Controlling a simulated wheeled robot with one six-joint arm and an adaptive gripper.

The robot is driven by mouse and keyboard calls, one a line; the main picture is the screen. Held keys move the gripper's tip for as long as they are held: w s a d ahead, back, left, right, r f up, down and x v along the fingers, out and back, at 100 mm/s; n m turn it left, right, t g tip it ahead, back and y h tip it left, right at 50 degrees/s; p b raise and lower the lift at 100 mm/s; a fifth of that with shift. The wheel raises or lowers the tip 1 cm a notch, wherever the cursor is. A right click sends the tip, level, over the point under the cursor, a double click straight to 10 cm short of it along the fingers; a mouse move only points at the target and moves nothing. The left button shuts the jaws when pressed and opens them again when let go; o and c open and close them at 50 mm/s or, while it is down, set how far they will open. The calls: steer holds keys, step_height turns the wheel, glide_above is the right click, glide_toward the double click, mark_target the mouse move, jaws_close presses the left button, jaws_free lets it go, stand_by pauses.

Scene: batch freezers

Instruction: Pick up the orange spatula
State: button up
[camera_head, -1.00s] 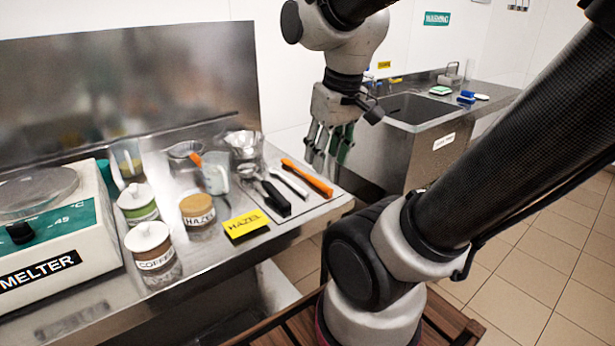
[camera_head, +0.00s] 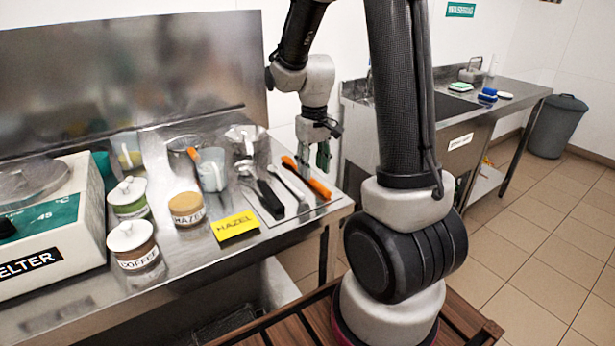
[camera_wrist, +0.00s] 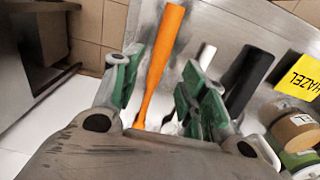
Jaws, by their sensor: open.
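The orange spatula (camera_head: 308,178) lies on a mat near the right end of the steel counter. My gripper (camera_head: 313,156) points down at its far end, with its green-tipped fingers apart. In the wrist view, the spatula's orange handle (camera_wrist: 164,50) runs between the two open fingers of my gripper (camera_wrist: 158,80). It lies nearer the left finger, and I see no grip on it. Its lower end is partly hidden by my gripper body. I cannot tell the exact height of the fingertips above the mat.
A white-handled utensil (camera_head: 288,183) and a black-handled one (camera_head: 262,194) lie just left of the spatula. The counter's right edge is close by.

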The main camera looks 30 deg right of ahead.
mark_target(314, 179)
step_height(314, 179, down, 4)
steer(key=shift+d+r, duration=0.1)
jaws_close()
